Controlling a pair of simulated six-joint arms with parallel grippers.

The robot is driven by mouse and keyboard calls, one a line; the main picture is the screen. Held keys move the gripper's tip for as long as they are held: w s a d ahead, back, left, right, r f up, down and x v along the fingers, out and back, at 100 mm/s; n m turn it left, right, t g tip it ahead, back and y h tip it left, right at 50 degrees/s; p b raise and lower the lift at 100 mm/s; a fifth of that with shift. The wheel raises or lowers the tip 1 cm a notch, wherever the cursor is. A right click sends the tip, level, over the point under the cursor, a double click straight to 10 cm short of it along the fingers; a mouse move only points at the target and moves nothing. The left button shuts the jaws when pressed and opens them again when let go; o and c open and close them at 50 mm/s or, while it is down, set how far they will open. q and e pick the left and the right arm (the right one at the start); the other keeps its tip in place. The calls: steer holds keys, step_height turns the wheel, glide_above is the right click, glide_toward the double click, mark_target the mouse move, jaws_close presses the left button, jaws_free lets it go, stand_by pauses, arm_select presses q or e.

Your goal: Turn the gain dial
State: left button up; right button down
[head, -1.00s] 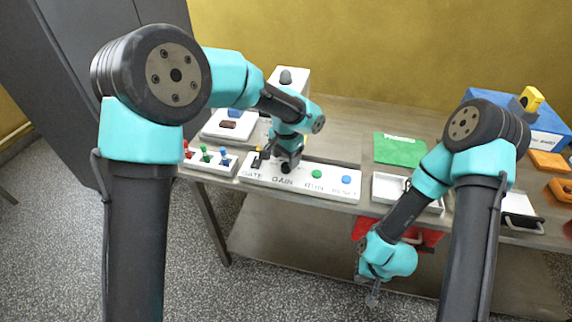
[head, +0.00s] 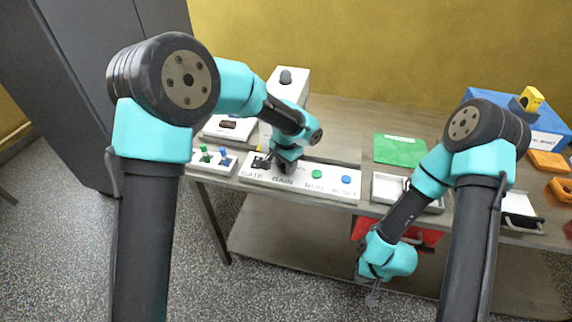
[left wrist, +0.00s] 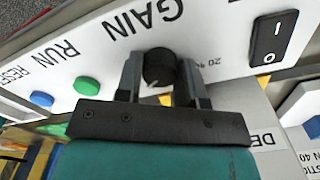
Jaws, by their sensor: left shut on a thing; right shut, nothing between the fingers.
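The white control panel (head: 332,187) lies on the bench and bears the labels GATE, GAIN, RUN and RESET. The black gain dial (left wrist: 159,67) stands on it above the word GAIN and shows a pale mark near its edge. My left gripper (left wrist: 160,82) is shut on the dial, one finger on each side; in the head view the left gripper (head: 285,163) hides the dial. My right gripper (head: 372,299) is shut and empty, low in front of the bench edge.
A black rocker switch (left wrist: 273,37), a green button (head: 317,174) and a blue button (head: 346,180) share the panel. A block with coloured toggles (head: 222,168) stands left. A green mat (head: 400,149) and a white tray (head: 388,184) lie right. A red drawer (head: 425,237) hangs below.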

arm_select(q)
steer(key=shift+c, duration=1.1)
steer(key=shift+n, duration=0.4)
steer(key=n, duration=0.3)
steer(key=shift+n, duration=1.9)
steer(key=o, duration=0.9)
steer(key=shift+r, duration=0.1)
